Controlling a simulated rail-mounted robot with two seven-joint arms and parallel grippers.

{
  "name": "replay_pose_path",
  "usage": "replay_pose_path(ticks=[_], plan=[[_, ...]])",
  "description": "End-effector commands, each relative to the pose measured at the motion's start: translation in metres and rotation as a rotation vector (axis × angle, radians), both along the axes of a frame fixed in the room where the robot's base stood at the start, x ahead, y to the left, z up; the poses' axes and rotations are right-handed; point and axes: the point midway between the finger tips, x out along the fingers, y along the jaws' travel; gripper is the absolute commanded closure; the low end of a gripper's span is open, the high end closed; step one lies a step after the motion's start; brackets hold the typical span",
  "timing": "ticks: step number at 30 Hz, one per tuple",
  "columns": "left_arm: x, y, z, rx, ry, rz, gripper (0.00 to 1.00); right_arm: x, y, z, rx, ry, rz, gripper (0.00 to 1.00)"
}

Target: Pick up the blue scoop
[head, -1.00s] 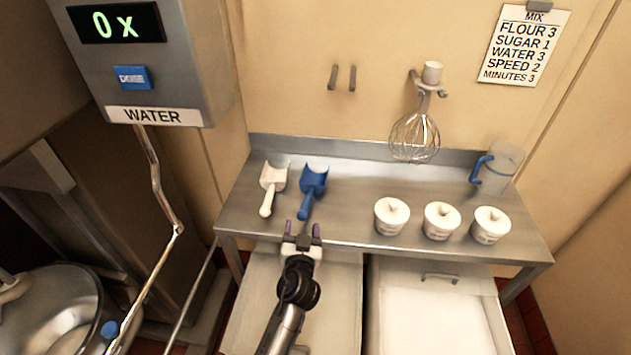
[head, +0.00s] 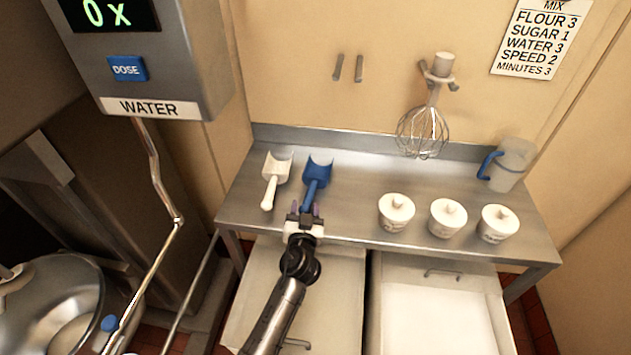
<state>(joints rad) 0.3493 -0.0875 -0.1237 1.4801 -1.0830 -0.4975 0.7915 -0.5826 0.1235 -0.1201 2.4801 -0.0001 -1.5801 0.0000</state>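The blue scoop (head: 318,174) lies on the steel table, its bowl toward the wall and its handle toward the front edge. My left gripper (head: 305,209) is at the end of the scoop's handle, near the table's front edge. Its two fingers are apart, one on either side of the handle end in the picture. I cannot tell whether they touch the handle. My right gripper is not in view.
A white scoop (head: 275,172) lies just left of the blue one. Several lidded white tubs (head: 396,212) stand at the right, with a clear jug (head: 511,168) behind. A whisk (head: 424,132) hangs on the wall. Bins (head: 440,268) sit below the table (head: 365,190).

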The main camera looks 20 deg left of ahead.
Motion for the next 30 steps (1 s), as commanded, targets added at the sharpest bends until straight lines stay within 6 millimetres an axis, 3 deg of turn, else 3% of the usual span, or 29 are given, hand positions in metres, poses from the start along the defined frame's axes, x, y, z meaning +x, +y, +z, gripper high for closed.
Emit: replay_pose_path(ticks=[12, 20, 30], plan=[[0.0, 0.0, 0.001, 0.0, -0.001, 0.0, 0.91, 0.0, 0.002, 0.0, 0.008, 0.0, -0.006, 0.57], [0.0, 0.0, 0.006, 0.001, -0.002, 0.001, 0.91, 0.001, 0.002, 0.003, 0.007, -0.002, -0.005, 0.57], [0.0, 0.0, 0.062, -0.001, -0.005, 0.0, 0.91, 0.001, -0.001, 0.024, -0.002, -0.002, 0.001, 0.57]])
